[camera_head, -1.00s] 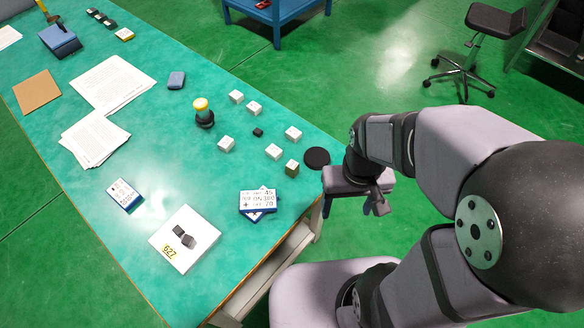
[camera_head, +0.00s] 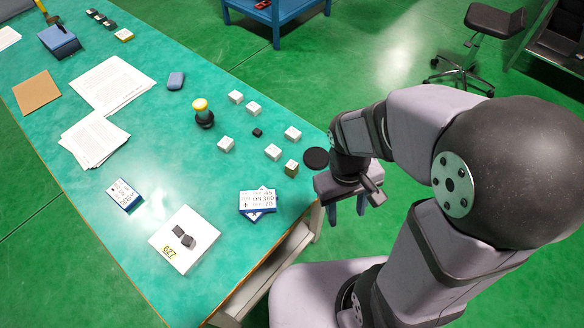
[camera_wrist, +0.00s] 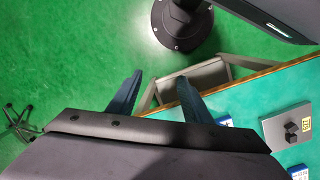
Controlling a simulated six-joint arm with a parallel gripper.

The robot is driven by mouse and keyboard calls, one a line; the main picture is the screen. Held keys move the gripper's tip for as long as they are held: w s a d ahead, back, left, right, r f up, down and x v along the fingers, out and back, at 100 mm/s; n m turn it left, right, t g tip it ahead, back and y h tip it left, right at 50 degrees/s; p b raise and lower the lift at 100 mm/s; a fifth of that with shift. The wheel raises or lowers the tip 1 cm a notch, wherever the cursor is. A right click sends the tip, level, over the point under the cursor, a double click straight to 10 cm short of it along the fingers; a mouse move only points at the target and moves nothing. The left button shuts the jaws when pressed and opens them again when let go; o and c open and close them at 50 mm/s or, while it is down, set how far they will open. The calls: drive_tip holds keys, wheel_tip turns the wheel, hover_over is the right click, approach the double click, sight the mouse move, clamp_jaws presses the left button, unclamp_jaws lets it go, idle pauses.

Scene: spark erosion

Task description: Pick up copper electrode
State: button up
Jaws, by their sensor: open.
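I cannot pick out the copper electrode for certain. The closest match is a small block with a brownish side and pale top (camera_head: 291,167), near the table's right edge in the head view. Several white blocks stand near it, such as one at its upper left (camera_head: 273,152). My gripper (camera_head: 346,210) is open and empty, pointing down just off the table's right edge, to the right of and below the brownish block. In the wrist view its two fingers (camera_wrist: 160,76) are spread apart over the floor and table frame. That block is not seen in the wrist view.
The green table (camera_head: 200,175) also bears a black round disc (camera_head: 316,158), a yellow-topped dark cylinder (camera_head: 203,113), blue-edged cards (camera_head: 257,201) and a white plate (camera_head: 170,252) with dark pieces, seen in the wrist view (camera_wrist: 276,134) too. Papers lie further left.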

sight(290, 167)
drive_tip(key=w+a+f+n+t+h, duration=0.1)
drive_tip(key=w+a+n+t+h, duration=0.1)
drive_tip(key=n, duration=0.5)
drive_tip(key=w+a+f+n+t+h, duration=0.2)
drive_tip(key=w+a+n+t+h, duration=0.1)
drive_tip(key=n, duration=0.4)
drive_tip(key=w+a+f+n+t+h, duration=0.2)
drive_tip(key=w+a+n+h, duration=0.1)
drive_tip(key=w+n, duration=0.3)
drive_tip(key=shift+w+a+f+n+t+h+p, duration=0.15)
drive_tip(key=shift+a+n+t+h+p, duration=0.15)
drive_tip(key=shift+a+n+t, duration=0.25)
drive_tip(key=a+n+t, duration=0.1)
drive_tip(key=a, duration=0.1)
drive_tip(key=w+a+f+n+t+y, duration=0.1)
drive_tip(key=a+n, duration=0.1)
drive_tip(key=a+n+t, duration=0.1)
drive_tip(key=a, duration=0.1)
drive_tip(key=shift+w+a+f+n+t, duration=0.25)
drive_tip(key=shift+w+a+f+t, duration=0.05)
drive_tip(key=shift+a+t, duration=0.1)
drive_tip(key=shift+p+x, duration=0.65)
drive_tip(key=shift+x, duration=0.75)
drive_tip(key=shift+y, duration=0.3)
drive_tip(key=shift+p+x, duration=0.9)
drive_tip(key=shift+x, duration=1.4)
clamp_jaws()
